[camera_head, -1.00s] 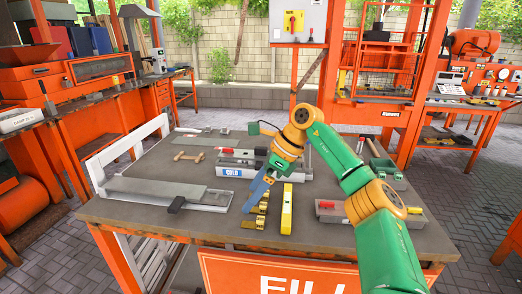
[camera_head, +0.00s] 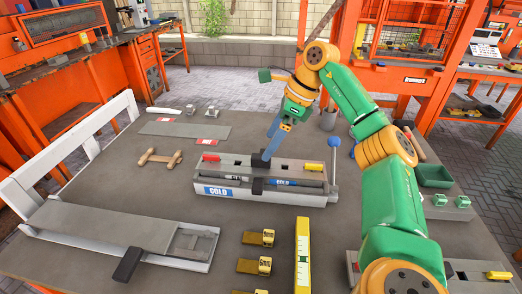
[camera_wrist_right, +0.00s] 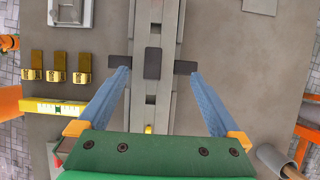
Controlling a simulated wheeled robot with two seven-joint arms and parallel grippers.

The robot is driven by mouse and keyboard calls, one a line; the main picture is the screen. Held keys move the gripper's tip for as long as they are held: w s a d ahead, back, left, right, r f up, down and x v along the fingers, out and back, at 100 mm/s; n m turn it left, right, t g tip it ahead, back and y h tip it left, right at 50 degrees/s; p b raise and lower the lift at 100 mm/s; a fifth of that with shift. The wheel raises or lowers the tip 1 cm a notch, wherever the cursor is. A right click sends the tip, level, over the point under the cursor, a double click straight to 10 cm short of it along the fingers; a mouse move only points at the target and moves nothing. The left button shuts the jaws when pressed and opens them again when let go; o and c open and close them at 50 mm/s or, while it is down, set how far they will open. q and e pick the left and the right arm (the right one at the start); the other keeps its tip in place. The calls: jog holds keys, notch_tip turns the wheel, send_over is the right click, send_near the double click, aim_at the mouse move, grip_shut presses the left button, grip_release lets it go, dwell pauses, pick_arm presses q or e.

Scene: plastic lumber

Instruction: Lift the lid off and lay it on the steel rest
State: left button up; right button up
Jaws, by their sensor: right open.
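A long grey box (camera_head: 300,197) labelled COLD stands mid-table, with a grey lid-like top (camera_head: 233,168) that has a black middle block. The top runs upright through the right wrist view (camera_wrist_right: 150,105), with a dark pad (camera_wrist_right: 153,63) and dark tabs at both sides. My right gripper (camera_head: 272,150) points down over its middle. In the right wrist view the open, empty fingers (camera_wrist_right: 163,70) lie on either side of it, near the tabs; contact cannot be told. A flat grey plate (camera_head: 185,129) with red-and-white labels, perhaps the steel rest, lies behind left. My left gripper is out of view.
A long pale tray with a grey board (camera_head: 105,225) lies front left. Brass-ended clips (camera_head: 258,237) and a yellow level (camera_head: 302,250) lie in front. A blue-ball lever (camera_head: 334,142) rises at the box's right end.

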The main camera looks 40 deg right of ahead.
aim_at(261, 155)
jog(key=x, duration=0.3)
jog(key=a+x, duration=0.1)
jog(key=x, duration=0.1)
jog(key=shift+s+a+f, duration=0.1)
jog(key=shift+s+f, duration=0.05)
jog(key=shift+s, duration=0.15)
jog(key=shift+w+f, duration=0.1)
jog(key=shift+w, duration=0.05)
jog(key=c, duration=0.6)
grip_shut()
